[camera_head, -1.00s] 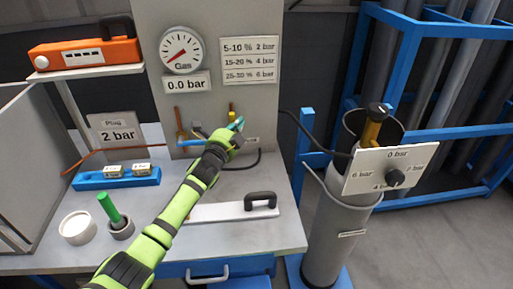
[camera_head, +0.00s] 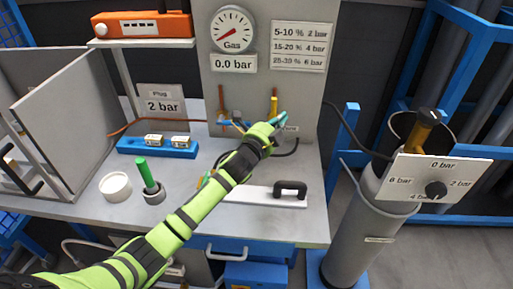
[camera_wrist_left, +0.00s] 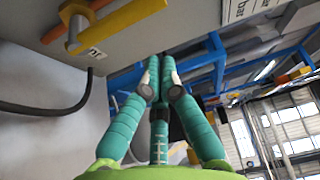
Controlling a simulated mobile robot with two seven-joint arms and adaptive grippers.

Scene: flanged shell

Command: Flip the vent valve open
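The vent valve appears to be the yellow lever (camera_head: 274,105) at the lower right of the grey gas panel (camera_head: 215,75); it stands roughly upright, beside a small label (camera_head: 290,127) too small to read fully. In the left wrist view the yellow lever (camera_wrist_left: 130,21) lies at the upper left, with an orange bar behind it. My left gripper (camera_head: 281,118) is just in front of and below the lever in the head view. In the wrist view its teal fingers (camera_wrist_left: 158,75) converge at the tips, with nothing between them, apart from the lever. My right gripper is out of view.
An orange-brown lever (camera_head: 221,98) is left on the panel. A gauge (camera_head: 232,30) reads near zero above a 0.0 bar sign. A black-handled plate (camera_head: 262,196) lies on the bench below. A grey cylinder (camera_head: 350,235) with a dial plate stands right.

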